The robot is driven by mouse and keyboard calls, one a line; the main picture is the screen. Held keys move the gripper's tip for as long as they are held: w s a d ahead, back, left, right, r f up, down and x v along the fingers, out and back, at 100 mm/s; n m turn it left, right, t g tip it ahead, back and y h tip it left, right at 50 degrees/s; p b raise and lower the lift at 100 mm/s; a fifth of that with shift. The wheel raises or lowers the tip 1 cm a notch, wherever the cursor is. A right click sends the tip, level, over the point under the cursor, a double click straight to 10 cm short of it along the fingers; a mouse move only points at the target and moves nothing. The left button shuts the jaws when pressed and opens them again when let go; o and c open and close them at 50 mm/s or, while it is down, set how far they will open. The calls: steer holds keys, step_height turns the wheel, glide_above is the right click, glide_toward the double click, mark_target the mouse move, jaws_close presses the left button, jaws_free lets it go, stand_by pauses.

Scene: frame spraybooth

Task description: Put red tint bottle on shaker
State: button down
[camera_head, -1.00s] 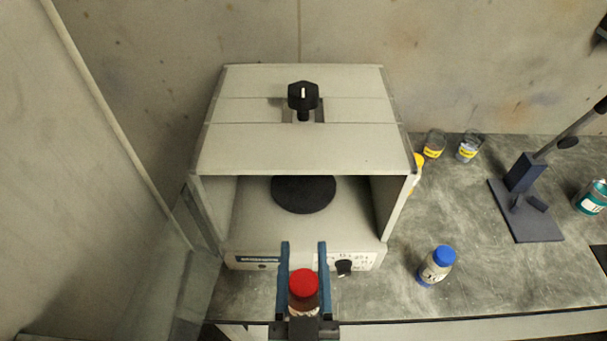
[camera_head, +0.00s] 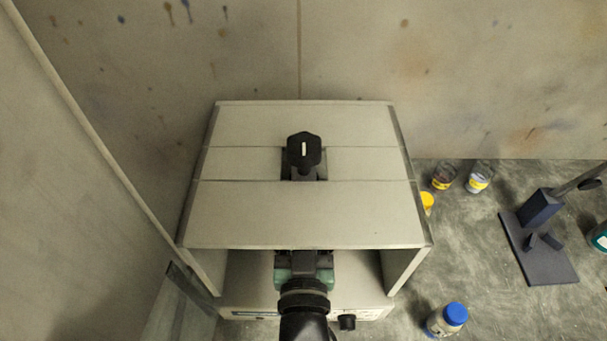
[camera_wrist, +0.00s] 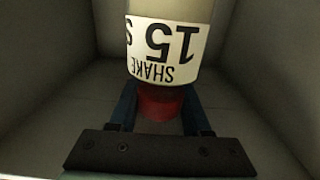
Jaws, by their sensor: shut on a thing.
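The shaker (camera_head: 300,215) is a pale box with an open front and a black clamp knob (camera_head: 304,152) on top. My gripper (camera_wrist: 160,104) is shut on the red tint bottle (camera_wrist: 165,60). In the wrist view the bottle appears upside down, with its red cap between the fingers and a white label reading "SHAKE 15 S". In the head view my wrist reaches into the shaker's opening. The hood hides the fingers, the bottle and the round black plate, so I cannot tell whether the bottle touches the plate.
A blue-capped bottle (camera_head: 447,320) stands right of the shaker's front. A yellow-topped container (camera_head: 427,202) and two small jars (camera_head: 444,176) (camera_head: 479,177) stand behind it. A dark stand (camera_head: 541,240) is further right. The shaker's side walls and hood closely surround my gripper.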

steer(key=shift+w+f+p, duration=0.15)
steer(key=shift+w+f, duration=0.4)
steer(key=shift+w, duration=0.95)
steer(key=shift+w+f+p, duration=0.2)
steer(key=shift+w+f, duration=0.4)
steer(key=shift+w, duration=0.9)
steer(key=shift+w+f+p, duration=0.15)
steer(key=shift+w+f, duration=0.4)
steer(key=shift+w, duration=0.95)
steer(key=shift+f, duration=0.15)
steer(key=shift+c, duration=1.8)
jaws_free()
